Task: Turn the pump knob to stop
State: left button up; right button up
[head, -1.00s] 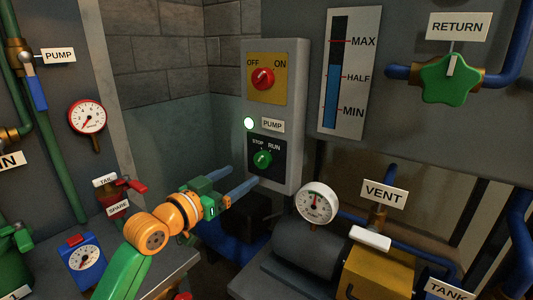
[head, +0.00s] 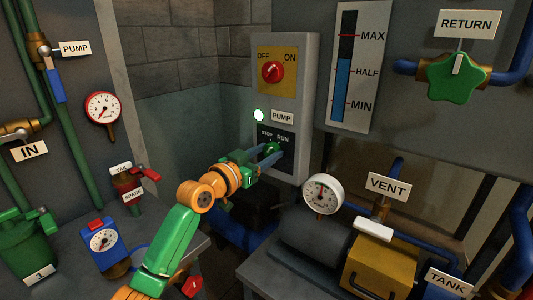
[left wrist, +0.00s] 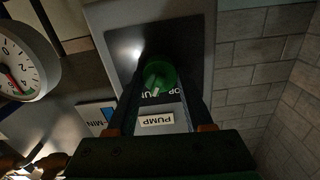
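The green pump knob (head: 271,148) sits on a black plate marked STOP and RUN (head: 288,138), low on the grey control box. In the left wrist view the knob (left wrist: 158,76) shows upside down, its white mark pointing toward the lettering, slightly to the RUN side. My left gripper (head: 274,154) is at the knob. In the left wrist view its two fingers (left wrist: 162,82) stand apart, one on each side of the knob; whether they touch it I cannot tell. My right gripper is not in view.
A red OFF/ON switch (head: 271,72) is above on the same box. A level gauge (head: 357,65) and green return valve (head: 458,76) are right. A round gauge (head: 322,194) and yellow block (head: 382,268) stand below right.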

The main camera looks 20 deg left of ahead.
pick_arm(q)
grip_shut()
jog(key=shift+r+n+p, duration=0.15)
jog(key=shift+n+p, duration=0.85)
jog(key=shift+n, duration=0.1)
jog(key=n+p, duration=0.2)
jog(key=n, duration=0.1)
jog(key=shift+n, duration=0.3)
jog(key=n+p, duration=0.2)
jog(key=n, duration=0.1)
jog(key=shift+a, duration=0.1)
jog(key=shift+f+n+p, duration=0.2)
jog(key=shift+n+p, duration=0.35)
jog(key=shift+n, duration=0.95)
jog(key=o, duration=0.8)
grip_release()
jog(key=shift+w, duration=0.1)
